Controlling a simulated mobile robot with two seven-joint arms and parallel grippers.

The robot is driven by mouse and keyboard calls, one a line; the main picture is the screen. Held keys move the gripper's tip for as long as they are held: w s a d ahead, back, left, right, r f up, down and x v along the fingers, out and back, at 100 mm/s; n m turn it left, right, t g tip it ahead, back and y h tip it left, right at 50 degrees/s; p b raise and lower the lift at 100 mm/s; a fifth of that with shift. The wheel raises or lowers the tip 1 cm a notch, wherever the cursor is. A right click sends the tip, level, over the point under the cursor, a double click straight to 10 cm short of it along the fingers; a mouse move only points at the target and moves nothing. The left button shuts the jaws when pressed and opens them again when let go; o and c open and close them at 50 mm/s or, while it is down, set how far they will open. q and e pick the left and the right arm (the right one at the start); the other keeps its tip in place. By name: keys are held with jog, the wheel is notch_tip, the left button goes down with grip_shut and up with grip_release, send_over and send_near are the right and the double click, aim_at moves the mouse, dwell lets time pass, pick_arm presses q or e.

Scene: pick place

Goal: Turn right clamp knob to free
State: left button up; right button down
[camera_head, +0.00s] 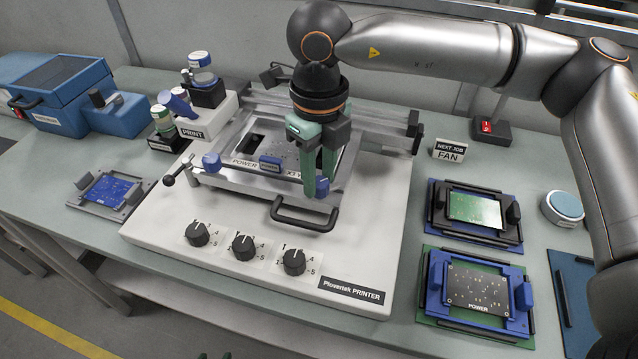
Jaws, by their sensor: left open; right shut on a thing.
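The stencil printer (400,215) has a metal frame with a labelled stencil, POWER (245,163), in it. The right clamp knob (323,188) is blue and sits at the frame's front right corner. My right gripper (316,190) reaches down from above with green fingers, shut on this knob and partly covering it. The knob's turn angle cannot be told. The left clamp knob (211,161), also blue, is at the frame's front left. My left gripper (214,356) shows only as green tips at the bottom edge, apart and away from the printer.
A black handle (303,218) and three dials (244,246) are in front of the frame. Board holders (475,296) and a NEXT JOB FAN sign (449,150) stand at right. Left are a blue board in a holder (108,192), jars and a blue box (60,85).

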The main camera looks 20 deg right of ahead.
jog(key=shift+f+m+b, duration=0.15)
jog(key=shift+m+b, duration=0.45)
jog(key=shift+m, duration=0.4)
jog(key=shift+m+b, duration=0.55)
jog(key=shift+m, duration=0.35)
jog(key=shift+m+b, duration=0.4)
jog(key=shift+m, duration=0.5)
jog(key=shift+m+b, duration=0.45)
jog(key=shift+m, duration=0.65)
jog(key=shift+r+m, duration=0.2)
jog(key=shift+m, duration=0.6)
jog(key=shift+d+b, duration=0.1)
jog(key=shift+b, duration=0.2)
jog(key=c, duration=0.5)
grip_release()
jog(key=shift+c, duration=0.2)
